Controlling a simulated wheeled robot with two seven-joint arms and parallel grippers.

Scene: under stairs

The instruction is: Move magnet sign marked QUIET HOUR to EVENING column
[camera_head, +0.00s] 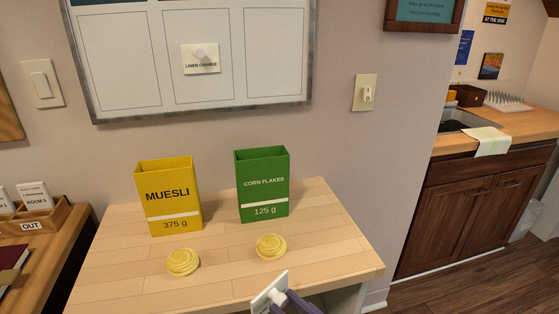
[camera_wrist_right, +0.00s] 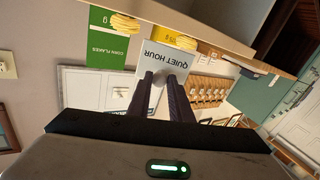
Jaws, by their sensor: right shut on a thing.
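The white QUIET HOUR sign (camera_wrist_right: 165,58) is between the fingers of my right gripper (camera_wrist_right: 163,84), which is shut on its knob; its lettering appears upside down in the right wrist view. My left gripper is not in view.
A LINEN CHANGE magnet (camera_head: 200,60) sits in the middle column; the outer two look empty. On the wooden counter (camera_head: 225,284) stand a yellow MUESLI box (camera_head: 168,196), a green CORN FLAKES box (camera_head: 263,184) and two yellow coiled items (camera_head: 183,262).

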